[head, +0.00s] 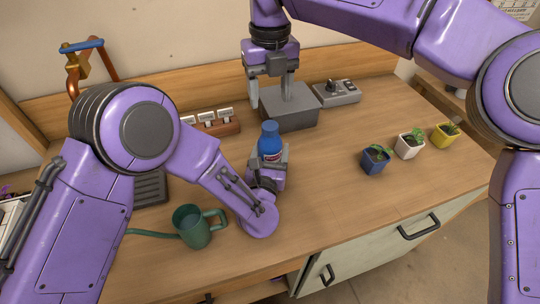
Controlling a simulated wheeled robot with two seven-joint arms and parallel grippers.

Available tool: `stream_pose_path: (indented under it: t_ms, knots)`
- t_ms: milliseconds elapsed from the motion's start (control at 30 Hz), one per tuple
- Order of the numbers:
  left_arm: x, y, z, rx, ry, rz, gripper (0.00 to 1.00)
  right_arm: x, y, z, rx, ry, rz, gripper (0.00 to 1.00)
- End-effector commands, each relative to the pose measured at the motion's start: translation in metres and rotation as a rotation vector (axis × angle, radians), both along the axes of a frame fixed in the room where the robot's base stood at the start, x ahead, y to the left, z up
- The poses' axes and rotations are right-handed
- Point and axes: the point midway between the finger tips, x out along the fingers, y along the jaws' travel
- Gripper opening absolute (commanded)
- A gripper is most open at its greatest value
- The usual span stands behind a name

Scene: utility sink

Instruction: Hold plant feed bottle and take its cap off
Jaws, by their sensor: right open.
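The plant feed bottle (270,151) stands upright near the middle of the counter, blue with a red and white label. Its blue cap (269,128) is on top. My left gripper (271,160) comes from the front with a finger on each side of the bottle and is shut on its body, hiding the lower part. My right gripper (270,101) points down, open and empty, above and behind the cap, apart from it. Its fingers show in front of a grey box.
The grey box (290,117) and a grey device (337,93) stand behind the bottle. A green watering can (193,228) is at the front left. Three small potted plants, in blue (373,165), white (407,150) and yellow (441,137) pots, stand right. The counter's right middle is clear.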

Motion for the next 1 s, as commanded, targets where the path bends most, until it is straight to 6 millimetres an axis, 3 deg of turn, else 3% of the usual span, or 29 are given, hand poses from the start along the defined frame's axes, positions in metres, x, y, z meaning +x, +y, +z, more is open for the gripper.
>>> stream_pose_path:
  t_ms: [33,100,133,233,333,800,1000]
  knots:
    - [-0.0001,0.0001,-0.0001,0.0,0.0,0.0,0.3,0.0,0.0,0.0,0.0,0.0,0.0,0.61]
    - [-0.0001,0.0001,0.0,0.0,0.0,0.0,0.07,0.0,0.0,-0.0001,0.0,0.0,0.0,0.61]
    - [-0.0001,0.0001,-0.0001,0.0,0.0,0.0,0.0,0.0,-0.0001,-0.0008,-0.001,0.002,0.0,0.61]
    - [-0.0002,0.0,0.0,0.0,0.0,0.0,0.0,-0.0003,0.0014,-0.0033,0.013,0.014,-0.035,0.61]
    - [-0.0002,0.0,0.0001,0.0,0.0,0.0,0.0,-0.0004,0.0016,-0.0032,0.014,0.015,-0.214,0.61]
    - [-0.0001,0.0,0.0002,0.0,0.0,0.0,0.0,-0.0005,0.0014,-0.0008,0.003,0.011,-1.641,0.61]
    - [-0.0001,-0.0001,0.0002,0.0,-0.001,0.0,0.0,-0.0001,0.0002,0.0,0.0,0.001,-2.138,0.61]
